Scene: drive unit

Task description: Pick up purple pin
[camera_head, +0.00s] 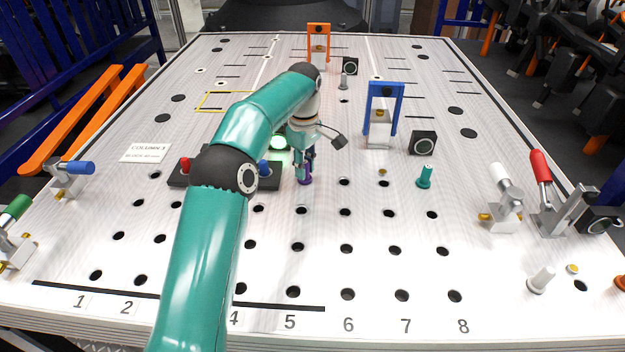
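The purple pin (305,180) stands on the white perforated table, above column 5. Only its lower part shows, because my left gripper covers its top. My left gripper (306,163) points down right at the pin, with its dark fingers around or just beside the upper part. The fingers are too small and overlapped to tell whether they are closed on it. My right gripper is not in view.
A dark box with a red knob (185,163) and a lit green button (279,142) lies partly behind my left arm. A teal pin (425,176) stands to the right. A blue frame (384,92) and a black block (423,143) stand behind it. The front rows of holes are clear.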

